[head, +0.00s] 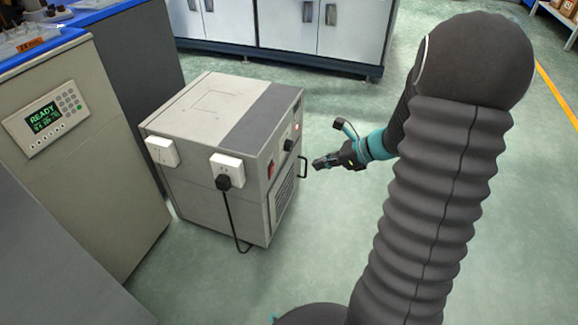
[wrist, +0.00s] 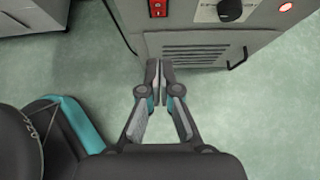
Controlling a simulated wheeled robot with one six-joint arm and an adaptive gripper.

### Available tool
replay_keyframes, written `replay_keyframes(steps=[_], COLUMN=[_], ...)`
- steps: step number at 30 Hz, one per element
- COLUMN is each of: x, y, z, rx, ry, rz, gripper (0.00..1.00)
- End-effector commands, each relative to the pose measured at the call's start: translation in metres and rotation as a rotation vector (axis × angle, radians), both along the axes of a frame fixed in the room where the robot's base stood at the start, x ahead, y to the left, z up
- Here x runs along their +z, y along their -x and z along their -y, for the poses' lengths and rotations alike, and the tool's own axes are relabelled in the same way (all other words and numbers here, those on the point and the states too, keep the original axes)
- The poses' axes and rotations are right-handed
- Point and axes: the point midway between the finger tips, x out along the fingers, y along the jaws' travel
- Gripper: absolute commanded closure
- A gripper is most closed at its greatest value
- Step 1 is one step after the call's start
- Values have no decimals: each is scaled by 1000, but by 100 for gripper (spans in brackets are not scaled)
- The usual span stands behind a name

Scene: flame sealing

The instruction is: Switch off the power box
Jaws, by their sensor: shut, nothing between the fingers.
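The power box (head: 215,150) is a beige and grey cabinet standing on the floor left of centre in the head view. Its front panel carries a red rocker switch (head: 271,168), a black knob (head: 288,145) and a small lit red lamp (head: 297,126). In the wrist view the red switch (wrist: 158,8) is at the top edge, with the black knob (wrist: 230,10) and the lit lamp (wrist: 286,7) to its right. My gripper (head: 318,164) is shut and empty, in front of the panel and apart from it. Its fingertips (wrist: 158,64) show below the switch, over the vent grille.
White sockets (head: 226,166) sit on the box's side, one with a black plug and hanging cable (head: 232,220). A black handle (head: 303,167) sticks out of the front panel. A machine with a "READY" display (head: 43,118) stands left. Green floor (head: 330,230) before the box is clear.

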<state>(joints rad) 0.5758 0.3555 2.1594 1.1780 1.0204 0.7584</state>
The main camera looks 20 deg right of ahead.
Motion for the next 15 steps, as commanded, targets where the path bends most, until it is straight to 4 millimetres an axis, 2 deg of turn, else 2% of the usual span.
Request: replay_keyframes(steps=[5, 15], x=[-12, -51], y=[-7, -35], z=[-11, -51], rx=[4, 5], ry=[0, 1], rz=[-1, -2], gripper=[100, 100])
